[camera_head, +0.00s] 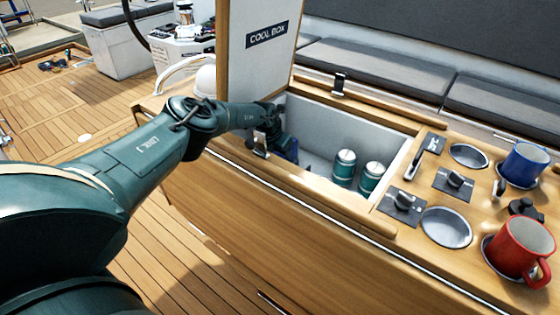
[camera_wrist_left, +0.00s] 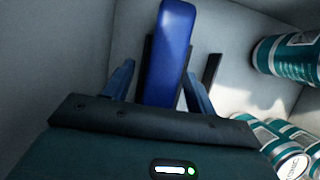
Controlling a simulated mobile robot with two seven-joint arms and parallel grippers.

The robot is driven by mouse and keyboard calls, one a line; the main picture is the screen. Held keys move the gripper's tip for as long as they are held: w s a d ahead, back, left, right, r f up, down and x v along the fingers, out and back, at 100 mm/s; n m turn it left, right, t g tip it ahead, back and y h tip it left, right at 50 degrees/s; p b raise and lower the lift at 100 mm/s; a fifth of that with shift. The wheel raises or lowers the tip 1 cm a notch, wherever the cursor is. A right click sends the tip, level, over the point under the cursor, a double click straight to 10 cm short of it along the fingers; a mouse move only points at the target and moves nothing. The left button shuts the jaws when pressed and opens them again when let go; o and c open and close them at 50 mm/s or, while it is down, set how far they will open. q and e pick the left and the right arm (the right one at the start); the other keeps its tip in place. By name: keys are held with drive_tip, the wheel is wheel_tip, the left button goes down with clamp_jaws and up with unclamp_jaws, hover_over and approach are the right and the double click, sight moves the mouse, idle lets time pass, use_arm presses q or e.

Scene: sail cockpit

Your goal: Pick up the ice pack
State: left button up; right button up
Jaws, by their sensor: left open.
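The ice pack (camera_wrist_left: 171,50) is a blue slab with rounded edges, standing inside the open cool box (camera_head: 330,119). My left gripper (camera_wrist_left: 158,82) is open inside the box, its two fingers on either side of the pack's near part in the left wrist view. I cannot tell whether either finger touches it. In the head view my left gripper (camera_head: 284,146) reaches down at the left end of the box, where only a dark blue patch shows beside it. The pack's near end is hidden behind the gripper body. My right gripper is in neither view.
Teal cans (camera_head: 344,168) stand in the box, and cans (camera_wrist_left: 288,58) also show at right in the wrist view. The raised lid (camera_head: 262,65) stands behind my left arm. A blue mug (camera_head: 523,164) and a red mug (camera_head: 519,248) sit on the right counter.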

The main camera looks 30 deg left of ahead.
use_arm(q)
drive_tip(key=shift+c, duration=0.4)
clamp_jaws()
